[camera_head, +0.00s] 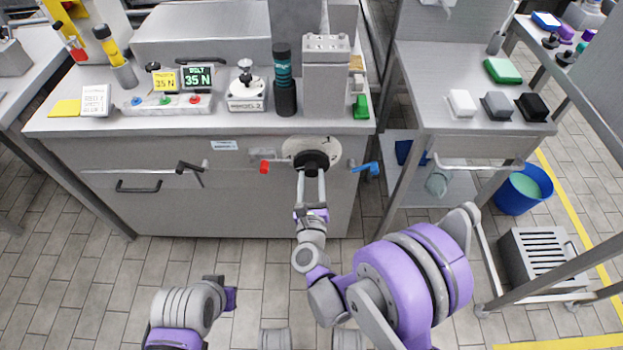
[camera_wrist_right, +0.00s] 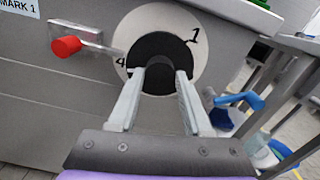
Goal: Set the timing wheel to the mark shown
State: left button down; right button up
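The timing wheel is a pale round dial (camera_head: 290,148) with a black knob (camera_head: 312,160) on the cabinet's front. In the right wrist view the dial (camera_wrist_right: 196,62) shows a 1 at its upper right and a 4 at its left; the knob (camera_wrist_right: 160,45) is at its middle. A label reading MARK 1 (camera_wrist_right: 18,5) is at that view's top left. My right gripper (camera_head: 312,172) reaches the knob, its two pale fingers apart with part of the knob between the tips (camera_wrist_right: 161,72). Whether they press on it is unclear. My left arm is low at left; its fingers do not show.
A red-ended lever (camera_head: 266,166) and a blue handle (camera_head: 368,168) flank the wheel closely. A black-handled lever (camera_head: 192,170) is farther left. The bench top (camera_head: 225,128) above bears displays, a dark bottle and a grey block. A cart (camera_head: 440,120) stands at right.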

grip_shut()
jog(key=shift+n, duration=0.3)
